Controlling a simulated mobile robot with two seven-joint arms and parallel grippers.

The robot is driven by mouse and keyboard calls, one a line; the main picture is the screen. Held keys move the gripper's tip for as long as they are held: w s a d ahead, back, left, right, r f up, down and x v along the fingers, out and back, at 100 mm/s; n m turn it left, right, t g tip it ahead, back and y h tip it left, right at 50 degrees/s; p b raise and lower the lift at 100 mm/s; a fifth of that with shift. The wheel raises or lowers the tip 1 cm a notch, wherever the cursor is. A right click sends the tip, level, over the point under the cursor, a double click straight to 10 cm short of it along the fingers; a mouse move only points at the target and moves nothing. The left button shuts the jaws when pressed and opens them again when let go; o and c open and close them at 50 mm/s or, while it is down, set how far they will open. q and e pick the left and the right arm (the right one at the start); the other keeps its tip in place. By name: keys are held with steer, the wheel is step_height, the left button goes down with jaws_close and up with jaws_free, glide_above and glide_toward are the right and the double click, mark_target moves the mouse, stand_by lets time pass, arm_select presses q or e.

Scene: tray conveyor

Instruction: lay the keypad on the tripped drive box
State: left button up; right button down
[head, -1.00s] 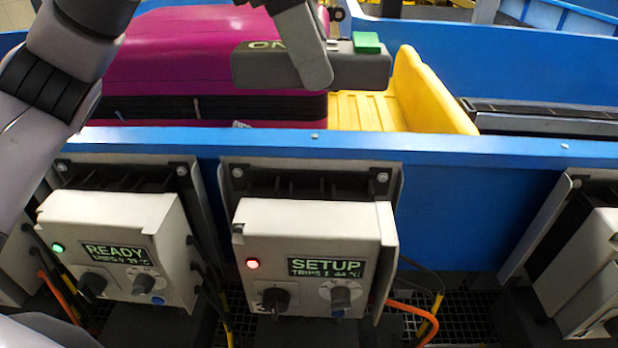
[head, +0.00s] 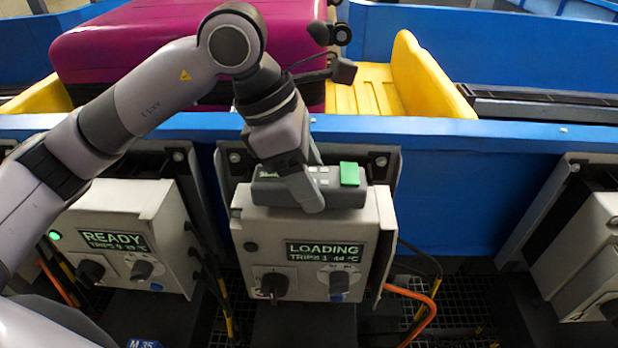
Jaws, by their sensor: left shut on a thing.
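The keypad (head: 343,196) is a dark grey handheld unit with a green button and a small display. My left gripper (head: 306,192) is shut on it from above, and a finger covers part of its face. The keypad lies across the upper edge of the middle drive box (head: 315,228); I cannot tell whether it touches. This box's screen reads LOADING, TRIPS 1, 44 °C, and its lamp (head: 251,247) is dark. The left drive box (head: 113,220) reads READY with a green lamp. My right gripper is not in view.
A blue conveyor side wall (head: 480,165) runs behind the boxes. Beyond it are a magenta suitcase (head: 120,55) and a yellow tray (head: 425,75). Another drive box (head: 590,265) stands at the right edge. Orange cables (head: 425,310) hang beside the middle box.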

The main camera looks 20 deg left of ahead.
arm_select(q)
steer(key=shift+f, duration=0.45)
steer(key=shift+f, duration=0.1)
steer(key=shift+f+b, duration=0.15)
steer(key=shift+b, duration=0.15)
steer(key=o, duration=1)
steer(key=shift+o, duration=0.2)
steer(key=shift+r, duration=0.2)
